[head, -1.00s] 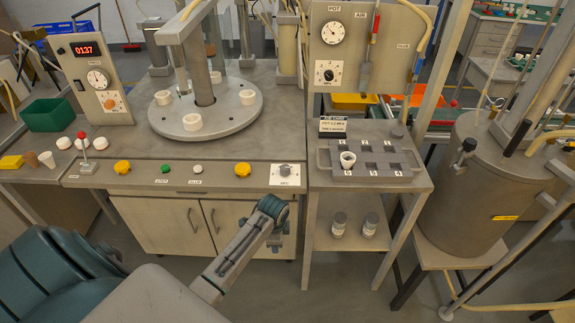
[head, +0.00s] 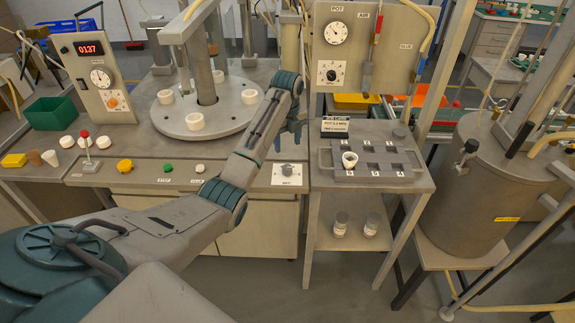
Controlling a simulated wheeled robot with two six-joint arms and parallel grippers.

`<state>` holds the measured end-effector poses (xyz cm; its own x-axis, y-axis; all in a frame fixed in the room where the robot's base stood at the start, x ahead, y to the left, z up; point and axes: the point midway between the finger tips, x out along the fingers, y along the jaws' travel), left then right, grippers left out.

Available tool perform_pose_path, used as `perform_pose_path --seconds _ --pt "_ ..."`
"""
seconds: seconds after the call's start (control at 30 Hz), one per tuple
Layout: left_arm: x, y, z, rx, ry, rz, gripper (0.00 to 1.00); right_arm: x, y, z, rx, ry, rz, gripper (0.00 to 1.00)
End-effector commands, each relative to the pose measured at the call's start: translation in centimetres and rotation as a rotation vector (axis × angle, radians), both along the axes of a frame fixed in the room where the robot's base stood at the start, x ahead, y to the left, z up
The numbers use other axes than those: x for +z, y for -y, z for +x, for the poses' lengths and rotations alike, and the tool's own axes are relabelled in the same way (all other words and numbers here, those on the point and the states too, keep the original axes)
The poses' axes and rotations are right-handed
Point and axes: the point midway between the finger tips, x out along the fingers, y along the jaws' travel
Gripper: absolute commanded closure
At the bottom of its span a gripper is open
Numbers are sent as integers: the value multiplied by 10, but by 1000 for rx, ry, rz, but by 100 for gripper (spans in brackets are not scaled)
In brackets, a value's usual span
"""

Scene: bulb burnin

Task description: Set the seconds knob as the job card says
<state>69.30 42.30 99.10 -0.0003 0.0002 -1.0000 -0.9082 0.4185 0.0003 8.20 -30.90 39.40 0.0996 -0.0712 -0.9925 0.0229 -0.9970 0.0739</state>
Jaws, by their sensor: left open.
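A small grey knob (head: 287,169) sits on a white plate on the bench's front panel; its label is too small to read surely, so I cannot confirm it is the seconds knob. The job card (head: 335,126) is a dark sign with a white text strip at the back of the side table; its text is barely legible. My left gripper (head: 290,140) points down above and behind the knob, apart from it. It is open and looks empty; its fingers are small and dark here. My right gripper is out of view.
A round turntable (head: 206,122) with white cups stands behind my left arm. A grey tray (head: 372,173) with a white cup is on the side table. An upright panel (head: 372,40) carries a gauge and another dial (head: 329,74). A red-tipped lever (head: 87,148) stands at left.

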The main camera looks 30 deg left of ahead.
Motion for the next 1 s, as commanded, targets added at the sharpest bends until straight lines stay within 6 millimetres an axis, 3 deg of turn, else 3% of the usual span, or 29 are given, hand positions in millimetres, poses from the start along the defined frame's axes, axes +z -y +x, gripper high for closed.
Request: perform_pose_path --seconds 0.6,1.0 --pt "-95 0 -1 -1 -1 0 44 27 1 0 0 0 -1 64" --pt "-104 0 -1 0 0 1 44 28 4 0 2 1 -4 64"
